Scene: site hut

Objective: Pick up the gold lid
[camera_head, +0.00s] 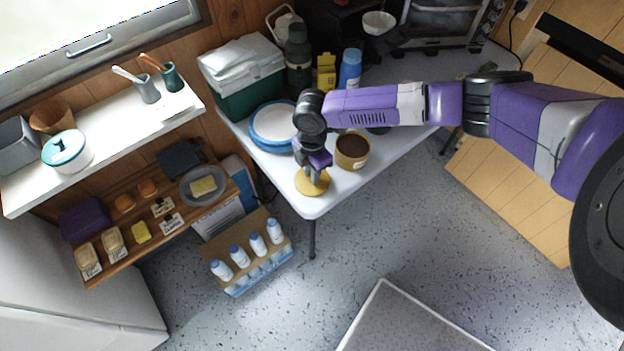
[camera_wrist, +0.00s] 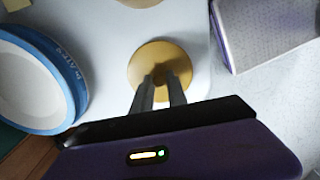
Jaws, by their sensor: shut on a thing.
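The gold lid (camera_head: 312,183) is a flat round disc at the near corner of the white table. It also shows in the wrist view (camera_wrist: 147,63), below the fingertips. My gripper (camera_head: 314,172) points down over it, and its two dark fingers (camera_wrist: 161,76) are close together on the middle of the lid. They are shut on the lid, probably at a small knob that the fingers hide. I cannot tell whether the lid touches the table.
A gold tin with a dark top (camera_head: 352,150) stands right of the lid. The table's edge (camera_head: 309,214) is close in front.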

